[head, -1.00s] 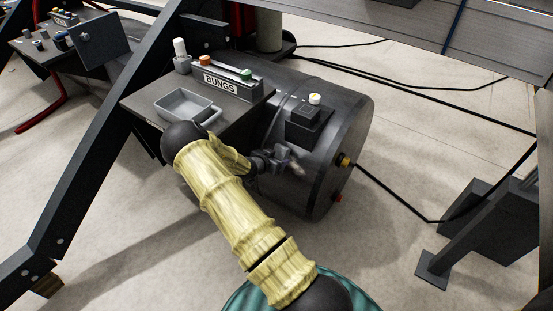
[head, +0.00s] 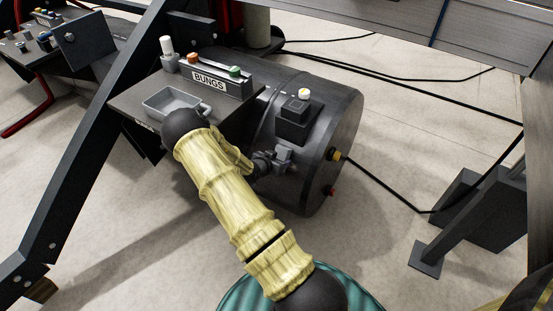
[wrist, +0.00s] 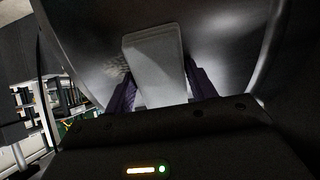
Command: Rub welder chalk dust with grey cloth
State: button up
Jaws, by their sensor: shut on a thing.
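My gripper (wrist: 163,86) is shut on the grey cloth (wrist: 154,58), a pale folded pad between its purple fingers in the wrist view. The cloth is against or very close to the dark curved float; I cannot tell if they touch. A whitish speckled patch (wrist: 115,66), likely the chalk dust, shows on the float just left of the cloth, partly hidden by the finger. In the head view my gripper (head: 284,156) is at the near side of the black float (head: 335,125); the cloth is not clearly visible there.
A shelf (head: 135,105) on the float holds a grey tray (head: 170,102) and a BUNGS rack (head: 212,80), close to my arm. A black box with a pale knob (head: 304,93) sits on top. A cable leaves a yellow fitting (head: 337,155). A dark diagonal beam (head: 85,140) stands at left.

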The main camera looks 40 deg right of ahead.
aim_at(298, 165)
jog(key=shift+s+d, duration=0.25)
jog(key=shift+s, duration=0.5)
jog(key=shift+s+d, duration=0.25)
jog(key=shift+s, duration=0.5)
jog(key=shift+s, duration=0.1)
jog(key=shift+s+d, duration=0.45)
jog(key=shift+s, duration=0.35)
jog(key=shift+s+d, duration=0.4)
jog(key=shift+s, duration=0.4)
jog(key=shift+p+v, duration=1.65)
jog(key=shift+v, duration=1.35)
